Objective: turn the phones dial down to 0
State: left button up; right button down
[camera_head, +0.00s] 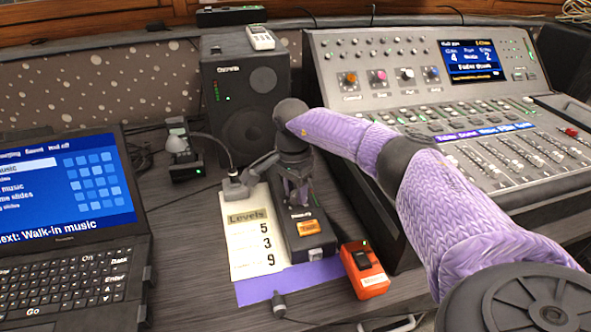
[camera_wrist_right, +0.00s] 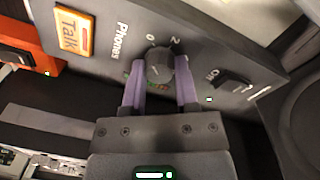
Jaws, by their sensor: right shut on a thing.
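The phones dial (camera_wrist_right: 159,66) is a round grey knob on a dark box (camera_head: 318,240) with an orange Talk button (camera_wrist_right: 72,33). In the right wrist view the "Phones" label is beside it, with "0" and "2" printed by its rim. My right gripper (camera_wrist_right: 160,82) is shut on the dial, one purple finger on each side. I cannot make out where the dial's pointer stands. In the head view my right gripper (camera_head: 298,190) comes down over the far part of the box and hides the dial. My left gripper is not in view.
A Levels card (camera_head: 243,245) lies left of the box. An orange switch box (camera_head: 365,270) stands at its near right. The mixing desk (camera_head: 420,110) is to the right, a speaker (camera_head: 245,100) behind, a laptop (camera_head: 70,215) at left. My right arm crosses the desk's near side.

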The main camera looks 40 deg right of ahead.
aim_at(294, 191)
dwell(0.3)
jog(key=c, duration=0.8)
grip_release()
jog(key=o, duration=0.4)
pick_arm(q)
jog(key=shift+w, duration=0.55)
pick_arm(e)
jog(key=shift+o, duration=0.2)
jog(key=r+p, duration=0.1)
jog(key=r, duration=0.2)
jog(key=r+p, duration=0.1)
jog(key=r, duration=0.2)
jog(key=r+p, duration=0.1)
jog(key=r, duration=0.2)
jog(key=shift+w, duration=0.3)
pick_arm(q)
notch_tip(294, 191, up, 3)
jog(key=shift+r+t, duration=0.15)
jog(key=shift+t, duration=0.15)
pick_arm(e)
jog(key=shift+r, duration=0.5)
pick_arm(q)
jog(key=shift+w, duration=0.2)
